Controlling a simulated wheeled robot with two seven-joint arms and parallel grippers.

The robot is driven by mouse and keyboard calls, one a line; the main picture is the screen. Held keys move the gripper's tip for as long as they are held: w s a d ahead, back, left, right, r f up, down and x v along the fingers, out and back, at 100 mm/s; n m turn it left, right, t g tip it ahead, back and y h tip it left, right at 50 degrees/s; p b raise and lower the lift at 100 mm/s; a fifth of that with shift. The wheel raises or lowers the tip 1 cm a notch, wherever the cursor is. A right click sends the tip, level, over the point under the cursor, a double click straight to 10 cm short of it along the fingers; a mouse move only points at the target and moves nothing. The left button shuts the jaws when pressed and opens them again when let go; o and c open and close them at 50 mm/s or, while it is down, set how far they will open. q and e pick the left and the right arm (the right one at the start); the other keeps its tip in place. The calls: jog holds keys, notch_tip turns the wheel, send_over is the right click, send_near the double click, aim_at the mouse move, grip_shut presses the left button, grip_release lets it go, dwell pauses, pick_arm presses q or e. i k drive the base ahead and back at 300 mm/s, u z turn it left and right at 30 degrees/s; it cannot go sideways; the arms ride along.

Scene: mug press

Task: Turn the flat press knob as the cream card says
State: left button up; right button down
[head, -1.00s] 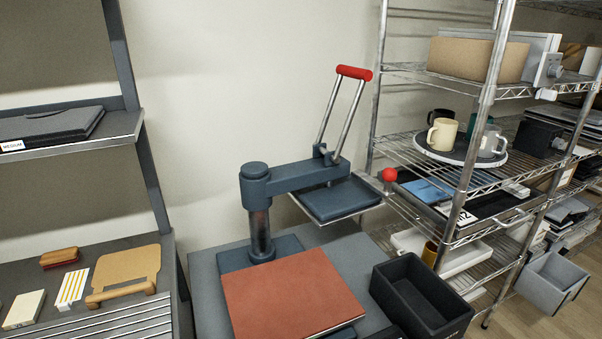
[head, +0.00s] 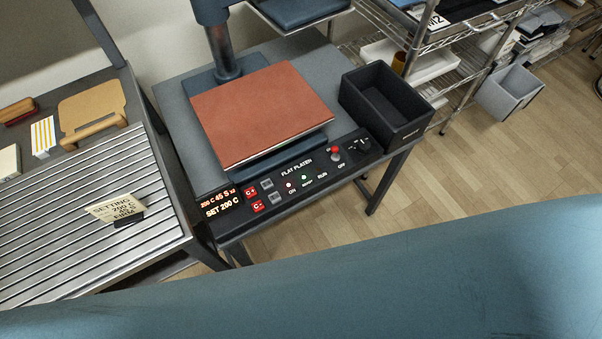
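The flat press (head: 262,112) stands on a grey table, with a brown-red pad on its lower plate. Its control panel (head: 300,168) is labelled FLAT PLATEN. A black knob (head: 359,146) sits at the panel's right end; its pointer and markings are too small to read. A red-topped switch (head: 335,153) is beside it, near the word OFF. A display (head: 222,203) reads SET 200 C below a smaller line with 200 C and 45 S. The cream card (head: 112,207) reads SETTING, 200 C and a last line too blurred to read surely. Neither gripper is in view.
A black bin (head: 386,105) stands at the table's right, close behind the knob. The card stands on a slatted metal bench (head: 80,225) at left. A wire shelf (head: 440,50) is at upper right. Wooden floor (head: 450,190) is clear in front.

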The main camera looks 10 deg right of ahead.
aim_at(364, 145)
jog(key=z, duration=0.7)
jog(key=k, duration=0.9)
jog(key=u, duration=1.35)
jog(key=i, duration=0.5)
jog(key=z, duration=0.05)
